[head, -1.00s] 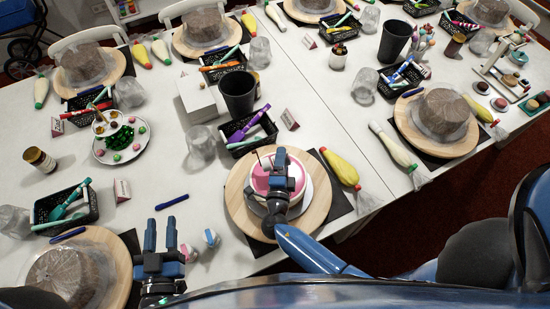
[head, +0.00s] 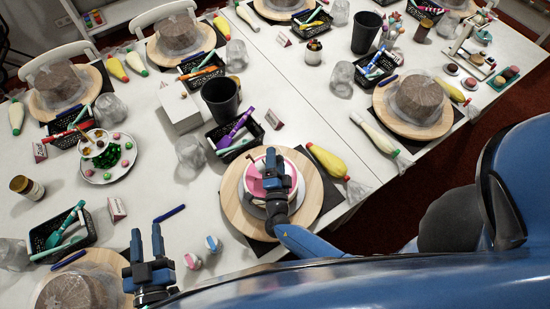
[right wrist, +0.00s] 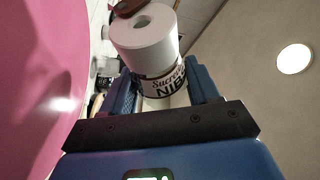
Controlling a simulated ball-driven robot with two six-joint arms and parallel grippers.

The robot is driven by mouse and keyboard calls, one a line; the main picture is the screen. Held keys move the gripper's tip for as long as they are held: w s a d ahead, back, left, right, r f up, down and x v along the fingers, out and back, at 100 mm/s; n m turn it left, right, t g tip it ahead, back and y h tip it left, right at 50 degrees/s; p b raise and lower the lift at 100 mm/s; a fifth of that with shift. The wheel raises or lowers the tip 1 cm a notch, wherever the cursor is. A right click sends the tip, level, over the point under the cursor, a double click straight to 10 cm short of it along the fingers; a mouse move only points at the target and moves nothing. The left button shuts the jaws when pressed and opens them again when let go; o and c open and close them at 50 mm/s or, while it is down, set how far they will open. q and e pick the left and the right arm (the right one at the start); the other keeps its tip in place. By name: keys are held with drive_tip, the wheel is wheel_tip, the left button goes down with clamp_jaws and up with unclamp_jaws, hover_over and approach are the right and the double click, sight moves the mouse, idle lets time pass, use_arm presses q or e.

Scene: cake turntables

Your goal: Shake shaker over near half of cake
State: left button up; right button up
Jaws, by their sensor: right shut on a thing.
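The cake (head: 255,187) has a pink top and a white side and stands on a round wooden turntable (head: 233,205) at the lower middle of the head view. My right gripper (head: 272,170) is above the cake and hides part of it. In the right wrist view its blue fingers are shut on the white shaker (right wrist: 148,45), which has a printed label and a hole in its end. A pink surface (right wrist: 40,70) fills the left of that view. The shaker is hard to make out in the head view. My left gripper (head: 146,238) is open and empty at the lower left.
A yellow piping bag (head: 328,161) lies right of the cake. A black basket (head: 234,137) and a dark cup (head: 220,98) are behind it. A tiered plate (head: 107,175) stands at left.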

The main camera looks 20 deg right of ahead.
drive_tip(key=shift+s+a+f+m+p, duration=0.1)
drive_tip(key=shift+s+a+m+p, duration=0.05)
drive_tip(key=shift+s+m+p, duration=0.3)
drive_tip(key=shift+s+f+m+g, duration=0.45)
drive_tip(key=shift+m+g, duration=0.05)
drive_tip(key=shift+m, duration=0.25)
drive_tip(key=shift+s+d, duration=0.45)
drive_tip(key=shift+s, duration=0.1)
drive_tip(key=shift+a+r+n, duration=0.15)
drive_tip(key=shift+r+n, duration=0.1)
drive_tip(key=shift+n, duration=0.25)
drive_tip(key=shift+d+r, duration=0.1)
drive_tip(key=shift+d, duration=0.3)
drive_tip(key=shift+a, duration=0.4)
drive_tip(key=shift+r+n+t, duration=0.15)
drive_tip(key=shift+n+t, duration=0.25)
drive_tip(key=shift+n, duration=0.1)
